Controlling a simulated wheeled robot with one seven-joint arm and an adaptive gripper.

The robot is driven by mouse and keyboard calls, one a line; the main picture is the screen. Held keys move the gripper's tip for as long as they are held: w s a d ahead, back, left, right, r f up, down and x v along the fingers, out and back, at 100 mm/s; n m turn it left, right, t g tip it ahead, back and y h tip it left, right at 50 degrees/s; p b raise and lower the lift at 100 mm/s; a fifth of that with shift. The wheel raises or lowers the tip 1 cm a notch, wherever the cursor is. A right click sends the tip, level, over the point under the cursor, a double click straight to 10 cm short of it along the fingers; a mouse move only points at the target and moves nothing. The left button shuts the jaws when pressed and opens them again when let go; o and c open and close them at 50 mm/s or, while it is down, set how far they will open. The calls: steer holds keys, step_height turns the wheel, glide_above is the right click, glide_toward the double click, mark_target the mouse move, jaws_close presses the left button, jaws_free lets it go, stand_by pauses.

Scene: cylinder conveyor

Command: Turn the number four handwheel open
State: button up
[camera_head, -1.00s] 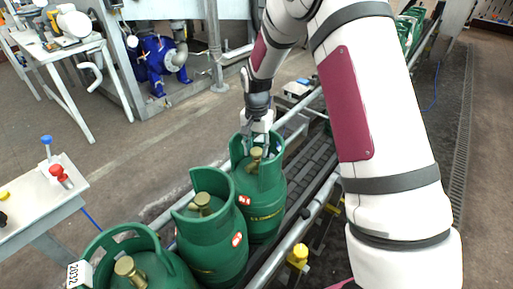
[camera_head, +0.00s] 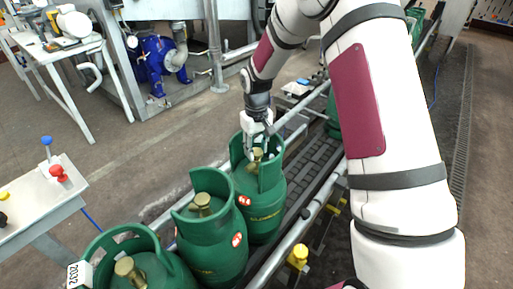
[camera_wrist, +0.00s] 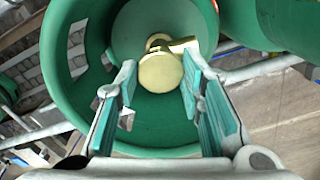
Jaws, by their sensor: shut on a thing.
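My gripper (camera_head: 257,143) reaches down inside the collar of a green gas cylinder (camera_head: 264,207), the farthest of three in the near row. In the wrist view, the two teal-padded fingers of my gripper (camera_wrist: 159,68) stand either side of the round brass handwheel (camera_wrist: 160,73) inside the collar. My gripper is shut on this handwheel, though the exact contact at its rim is hard to see. The brass handwheel also shows in the head view (camera_head: 257,153), partly covered by the fingers. I can read no number four on the cylinder.
Two more green cylinders, one in the middle (camera_head: 212,245) and one nearest (camera_head: 150,265), stand close by. Another cylinder (camera_head: 332,118) shows behind my arm on the conveyor (camera_head: 310,165). Metal rails (camera_head: 295,238) flank the row. A white table (camera_head: 45,205) with coloured knobs stands at left.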

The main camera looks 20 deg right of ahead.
mark_target(257, 151)
steer(key=n, duration=0.5)
steer(key=shift+n, duration=0.4)
steer(key=shift+p, duration=0.3)
steer(key=o, duration=1.2)
steer(key=shift+c, duration=0.2)
step_height(257, 151, up, 12)
steer(key=shift+r, duration=0.1)
